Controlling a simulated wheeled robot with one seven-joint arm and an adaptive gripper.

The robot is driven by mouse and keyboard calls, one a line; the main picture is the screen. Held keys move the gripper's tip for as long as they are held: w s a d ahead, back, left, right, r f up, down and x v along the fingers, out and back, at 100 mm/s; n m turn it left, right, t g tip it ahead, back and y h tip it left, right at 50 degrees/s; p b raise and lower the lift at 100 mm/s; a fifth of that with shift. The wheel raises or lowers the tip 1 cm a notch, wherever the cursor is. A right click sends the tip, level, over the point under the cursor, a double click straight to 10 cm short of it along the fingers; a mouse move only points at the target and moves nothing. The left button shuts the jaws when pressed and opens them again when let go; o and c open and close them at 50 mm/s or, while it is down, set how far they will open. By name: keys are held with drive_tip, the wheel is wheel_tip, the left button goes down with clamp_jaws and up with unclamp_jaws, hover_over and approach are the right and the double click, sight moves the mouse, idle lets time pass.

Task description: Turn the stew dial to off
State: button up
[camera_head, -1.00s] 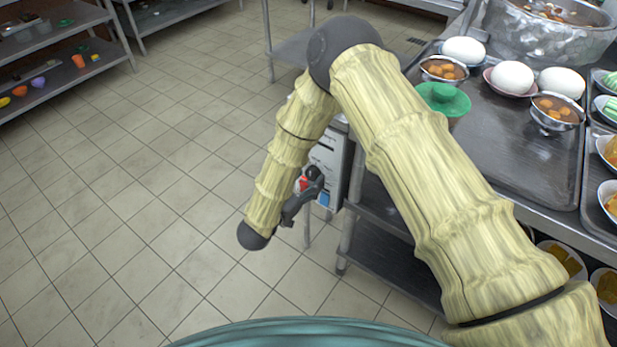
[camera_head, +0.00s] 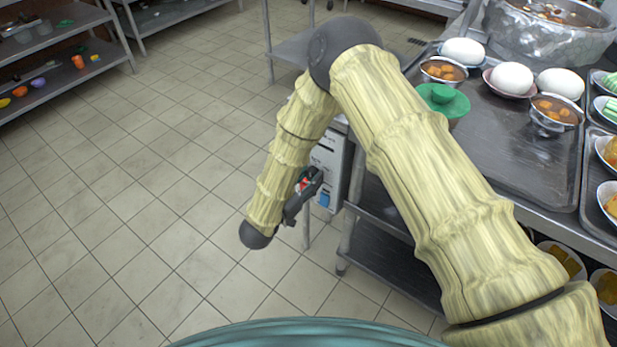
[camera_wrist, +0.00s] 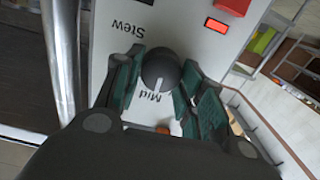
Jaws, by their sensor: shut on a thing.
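The stew dial (camera_wrist: 161,68) is a dark round knob on a white control panel (camera_wrist: 112,22), seen in the wrist view. The word "Stew" is printed upside down above it and "Mid" below it. The dial's white mark points down toward "Mid". My gripper (camera_wrist: 163,74) is shut on the dial, with one dark green finger on each side. In the head view my gripper (camera_head: 312,184) is at the white control box (camera_head: 331,160) beside the steel table, and the dial itself cannot be made out there.
A lit red indicator (camera_wrist: 217,25) sits on the panel, and a vertical metal post (camera_wrist: 62,55) stands to its left. In the head view, the steel table (camera_head: 425,203) holds trays, bowls and a stockpot (camera_head: 545,42). The tiled floor at left is clear.

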drive_tip(key=shift+r, duration=0.1)
drive_tip(key=n+p, duration=0.2)
drive_tip(key=n, duration=0.1)
drive_tip(key=shift+a+p, duration=0.1)
drive_tip(key=shift+p, duration=0.3)
drive_tip(key=n+p, duration=0.2)
drive_tip(key=n, duration=0.3)
drive_tip(key=shift+n, duration=0.3)
drive_tip(key=n, duration=0.1)
drive_tip(key=n+p, duration=0.1)
drive_tip(key=n, duration=0.2)
drive_tip(key=shift+w+f+n+p, duration=0.1)
drive_tip(key=shift+f+n+p, duration=0.15)
drive_tip(key=shift+n+p, duration=0.05)
drive_tip(key=n, duration=0.4)
drive_tip(key=shift+a+f+p, duration=0.1)
drive_tip(key=shift+f+p, duration=0.05)
drive_tip(key=shift+p, duration=0.2)
drive_tip(key=shift+n, duration=0.3)
drive_tip(key=o, duration=1)
